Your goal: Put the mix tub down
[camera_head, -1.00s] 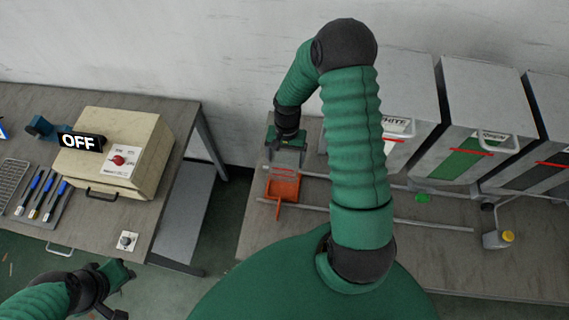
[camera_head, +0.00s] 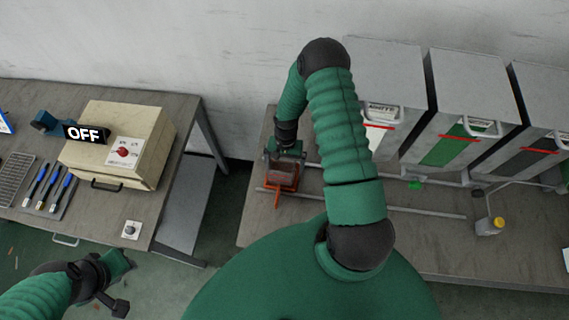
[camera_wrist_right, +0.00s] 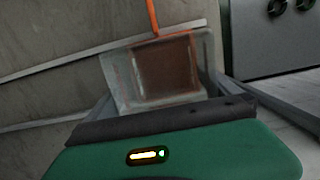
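The mix tub (camera_wrist_right: 120,75) is a clear, box-like tub between the fingers of my right gripper (camera_wrist_right: 165,88). A reddish-brown area shows in or through it; I cannot tell which. In the head view my right gripper (camera_head: 284,160) is over the orange pan (camera_head: 277,199), with the tub (camera_head: 287,174) below the wrist. The pan's handle (camera_wrist_right: 152,16) shows beyond the tub in the wrist view. Whether the tub touches the pan is unclear.
Rails (camera_head: 400,213) run along the right bench. The left bench holds a beige box (camera_head: 120,140) with an OFF sign and several blue-handled tools (camera_head: 48,190).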

